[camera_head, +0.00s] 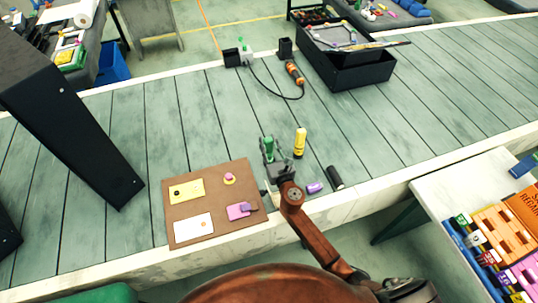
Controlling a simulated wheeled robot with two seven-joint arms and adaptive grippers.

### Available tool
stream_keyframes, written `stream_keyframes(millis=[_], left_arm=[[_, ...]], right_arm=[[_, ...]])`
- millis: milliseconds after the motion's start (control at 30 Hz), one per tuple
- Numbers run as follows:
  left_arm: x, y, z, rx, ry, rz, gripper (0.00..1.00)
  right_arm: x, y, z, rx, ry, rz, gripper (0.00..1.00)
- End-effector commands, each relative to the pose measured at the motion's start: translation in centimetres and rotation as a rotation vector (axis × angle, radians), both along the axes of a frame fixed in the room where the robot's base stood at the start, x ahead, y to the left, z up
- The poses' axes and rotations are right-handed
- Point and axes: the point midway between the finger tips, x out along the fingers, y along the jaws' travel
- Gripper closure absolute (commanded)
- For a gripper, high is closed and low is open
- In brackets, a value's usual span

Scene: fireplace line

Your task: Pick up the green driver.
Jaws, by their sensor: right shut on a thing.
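The green driver (268,146) stands upright near the front edge of the grey plank-topped bench (200,110). My right gripper (273,163) reaches in from the bottom of the view and is shut on the green driver. The gripper's dark fingers hide the driver's lower part, so I cannot tell whether it still touches the bench. A yellow driver (300,143) stands upright just to the right of the gripper. My left gripper is not in view.
A brown board (208,212) with cards lies left of the gripper. A purple piece (314,188) and a black cylinder (335,178) lie to its right. An orange corded tool (294,73) and a black bin (350,75) are farther back. A large black slab (75,105) occupies the left.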

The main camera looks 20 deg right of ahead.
Motion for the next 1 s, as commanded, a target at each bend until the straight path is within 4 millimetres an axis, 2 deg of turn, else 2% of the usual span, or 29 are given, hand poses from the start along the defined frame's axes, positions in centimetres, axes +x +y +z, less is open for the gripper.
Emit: stream_keyframes(millis=[267, 667, 867, 1000], left_arm=[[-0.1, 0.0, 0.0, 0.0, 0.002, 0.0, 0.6], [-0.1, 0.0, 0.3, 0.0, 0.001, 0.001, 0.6], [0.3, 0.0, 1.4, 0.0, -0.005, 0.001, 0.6], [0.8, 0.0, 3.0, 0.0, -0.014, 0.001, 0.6]], right_arm=[[0.0, 0.0, 0.0, -0.001, 0.0, 0.0, 1.0], [0.0, 0.0, 0.6, -0.001, -0.004, 0.001, 1.0], [0.0, 0.0, 2.2, -0.003, -0.006, 0.002, 1.0], [-0.2, 0.0, 4.4, -0.003, -0.007, 0.002, 1.0]])
